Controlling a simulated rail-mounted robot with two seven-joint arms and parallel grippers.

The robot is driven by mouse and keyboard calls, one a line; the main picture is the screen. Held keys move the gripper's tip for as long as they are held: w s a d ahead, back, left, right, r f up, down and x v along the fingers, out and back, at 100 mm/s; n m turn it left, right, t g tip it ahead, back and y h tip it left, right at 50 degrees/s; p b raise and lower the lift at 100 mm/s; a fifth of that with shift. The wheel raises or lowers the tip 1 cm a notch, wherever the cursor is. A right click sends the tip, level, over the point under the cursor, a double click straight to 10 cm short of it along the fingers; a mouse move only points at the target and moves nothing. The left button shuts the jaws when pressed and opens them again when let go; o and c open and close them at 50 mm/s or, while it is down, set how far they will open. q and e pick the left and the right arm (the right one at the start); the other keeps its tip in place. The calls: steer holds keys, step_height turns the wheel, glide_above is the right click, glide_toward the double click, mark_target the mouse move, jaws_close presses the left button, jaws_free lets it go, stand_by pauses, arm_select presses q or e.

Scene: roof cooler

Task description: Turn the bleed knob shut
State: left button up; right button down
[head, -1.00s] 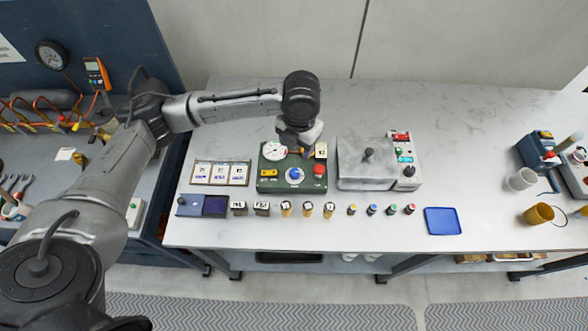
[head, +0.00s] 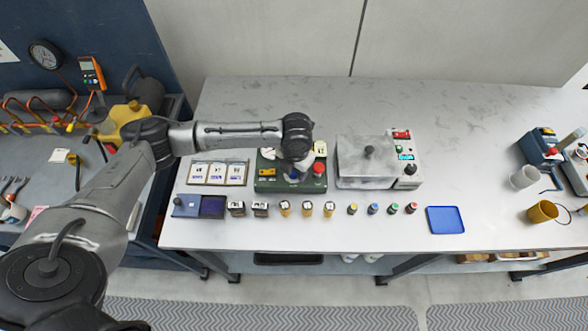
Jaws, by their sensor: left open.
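A green box (head: 262,187) stands on the table left of the grey lidded unit. It carries a blue knob (head: 291,179), a red button (head: 318,169) and a yellow label (head: 267,171). The blue knob, which looks like the bleed knob, is mostly hidden under my left gripper (head: 295,170). The gripper points down over the middle of the box, open, with its fingertips at or just above the knob; contact cannot be told. The box's dial is largely covered by the arm. My right gripper is not in view.
The grey lidded unit (head: 362,172) stands close on the right. Three white cards (head: 217,173) lie on the left. Several small cylinders and a blue tray (head: 445,219) line the front edge.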

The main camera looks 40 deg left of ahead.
arm_select(q)
steer(key=shift+f, duration=0.35)
steer(key=shift+c, duration=0.4)
